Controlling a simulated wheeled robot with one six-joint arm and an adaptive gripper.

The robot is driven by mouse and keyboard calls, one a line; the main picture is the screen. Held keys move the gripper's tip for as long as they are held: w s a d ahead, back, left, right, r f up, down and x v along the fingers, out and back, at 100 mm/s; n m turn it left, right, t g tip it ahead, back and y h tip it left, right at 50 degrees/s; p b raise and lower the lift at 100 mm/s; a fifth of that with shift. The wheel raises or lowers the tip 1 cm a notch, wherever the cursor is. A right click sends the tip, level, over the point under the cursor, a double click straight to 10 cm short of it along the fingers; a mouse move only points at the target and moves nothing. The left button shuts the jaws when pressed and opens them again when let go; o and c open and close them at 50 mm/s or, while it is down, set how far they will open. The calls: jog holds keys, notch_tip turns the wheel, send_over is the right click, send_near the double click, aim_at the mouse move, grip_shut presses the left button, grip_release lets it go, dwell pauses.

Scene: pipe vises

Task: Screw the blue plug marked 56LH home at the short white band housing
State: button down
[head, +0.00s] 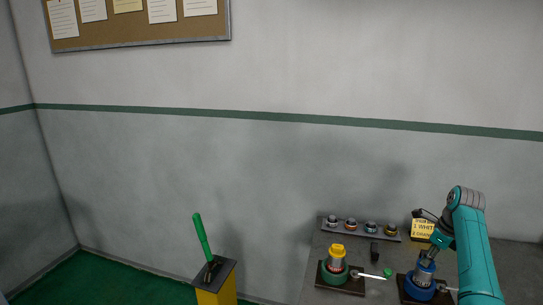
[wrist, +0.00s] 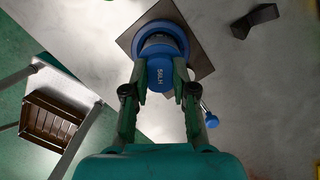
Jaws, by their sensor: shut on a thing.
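The blue plug marked 56LH (wrist: 160,76) is between the fingers of my gripper (wrist: 160,92) in the wrist view, its lettering facing the camera. It lines up with the round blue vise (wrist: 174,30) on a dark square plate. A pale grey ring shows between plug and vise; I cannot tell whether the plug touches the housing or how deep it sits. In the head view my gripper (head: 428,254) points down over the blue vise (head: 420,289) at the bench's right. No white band can be made out; my fingers hide part of the housing.
A green vise (head: 335,277) holding a yellow-topped part stands to the left. Behind are a rack (head: 331,228) of several small fittings and a yellow sign (head: 423,229). A dark block (head: 374,252) lies between. A green lever (head: 202,235) rises from a yellow post.

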jog(key=shift+f, duration=0.1)
jog(key=n, duration=0.4)
jog(key=shift+g+y, duration=0.3)
jog(key=shift+g, duration=0.1)
jog(key=n, duration=0.4)
jog(key=shift+s+f+g, duration=0.1)
jog(key=shift+g, duration=0.2)
jog(key=c, duration=0.9)
grip_release()
jog(key=shift+o, duration=0.2)
